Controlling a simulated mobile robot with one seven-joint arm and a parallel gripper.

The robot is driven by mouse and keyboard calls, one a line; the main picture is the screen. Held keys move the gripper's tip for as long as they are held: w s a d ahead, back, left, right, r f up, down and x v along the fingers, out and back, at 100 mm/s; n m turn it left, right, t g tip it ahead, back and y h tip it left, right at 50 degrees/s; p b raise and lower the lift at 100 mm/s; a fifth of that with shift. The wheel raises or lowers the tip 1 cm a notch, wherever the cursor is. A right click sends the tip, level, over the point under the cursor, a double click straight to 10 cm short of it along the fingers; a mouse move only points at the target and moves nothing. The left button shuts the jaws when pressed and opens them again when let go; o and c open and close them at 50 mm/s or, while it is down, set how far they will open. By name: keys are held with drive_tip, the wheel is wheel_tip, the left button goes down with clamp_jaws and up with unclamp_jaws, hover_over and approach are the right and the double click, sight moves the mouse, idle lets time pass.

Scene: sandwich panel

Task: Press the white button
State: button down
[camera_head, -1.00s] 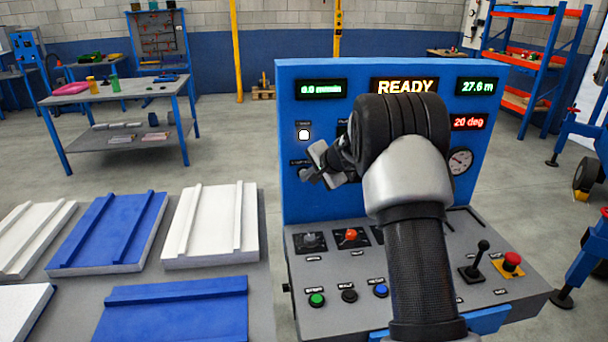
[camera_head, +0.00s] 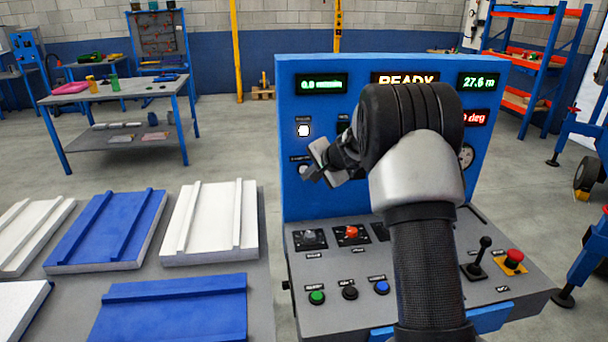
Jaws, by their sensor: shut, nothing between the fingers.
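The white button (camera_head: 303,130) is lit and sits on the upper left of the blue upright panel (camera_head: 400,68), under a small label. My gripper (camera_head: 306,175) is in front of the panel, a little below the white button and apart from it in the picture. Its fingers are shut and empty. The gap between the fingertips and the panel face cannot be judged. My arm hides the middle of the panel and part of the READY display (camera_head: 404,79).
The console deck (camera_head: 330,262) holds a green button (camera_head: 316,297), a black button (camera_head: 349,292), a blue button (camera_head: 381,287), a joystick (camera_head: 480,252) and a red emergency button (camera_head: 514,257). White and blue panels (camera_head: 108,228) lie on a table at left.

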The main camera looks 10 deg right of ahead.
drive_tip(key=s+b, duration=0.4)
drive_tip(key=s, duration=0.1)
idle(0.5)
drive_tip(key=shift+r, duration=0.1)
idle(0.4)
